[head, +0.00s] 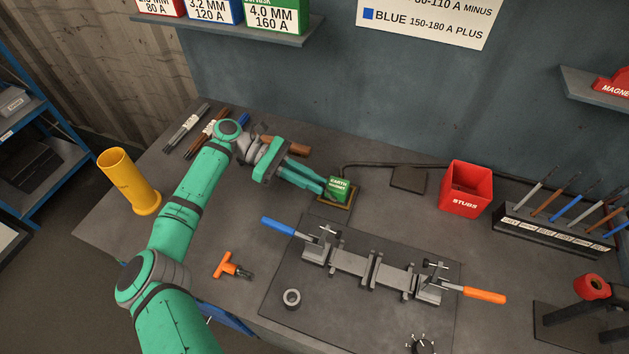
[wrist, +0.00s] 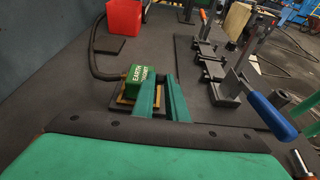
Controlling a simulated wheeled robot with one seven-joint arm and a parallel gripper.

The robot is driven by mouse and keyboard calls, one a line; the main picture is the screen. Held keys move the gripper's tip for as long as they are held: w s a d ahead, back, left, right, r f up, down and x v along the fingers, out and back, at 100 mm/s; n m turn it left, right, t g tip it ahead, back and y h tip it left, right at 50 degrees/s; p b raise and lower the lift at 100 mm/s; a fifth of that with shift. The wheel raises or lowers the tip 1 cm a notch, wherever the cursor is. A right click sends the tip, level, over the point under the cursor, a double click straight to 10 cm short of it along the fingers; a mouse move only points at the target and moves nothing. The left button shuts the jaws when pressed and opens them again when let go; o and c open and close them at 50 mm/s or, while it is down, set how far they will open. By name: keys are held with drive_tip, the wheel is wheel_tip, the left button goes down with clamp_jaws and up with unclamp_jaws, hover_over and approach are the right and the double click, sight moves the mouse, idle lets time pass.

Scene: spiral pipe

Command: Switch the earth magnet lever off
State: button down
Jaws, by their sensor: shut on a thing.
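The earth magnet (head: 341,186) is a small green box with white lettering on a brass-coloured base, on the bench behind the clamp fixture. It also shows in the wrist view (wrist: 138,76), left of my fingertips. My gripper (head: 322,184) reaches it from the left in the head view, its green fingers close against its side. In the wrist view my gripper's fingers (wrist: 162,84) run forward at the magnet's right side, with a narrow gap between them. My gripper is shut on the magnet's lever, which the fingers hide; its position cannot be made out.
A clamp fixture with a blue handle (head: 278,226) and an orange handle (head: 484,295) stands in front. A black cable (head: 400,164) runs behind the magnet. A red stubs bin (head: 465,190) stands to the right. An orange-handled tool (head: 228,265) lies at front left.

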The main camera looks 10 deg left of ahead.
drive_tip(key=c, duration=1.8)
unclamp_jaws()
drive_tip(key=shift+o, duration=0.2)
drive_tip(key=shift+s+a, duration=0.1)
drive_tip(key=v, duration=1.1)
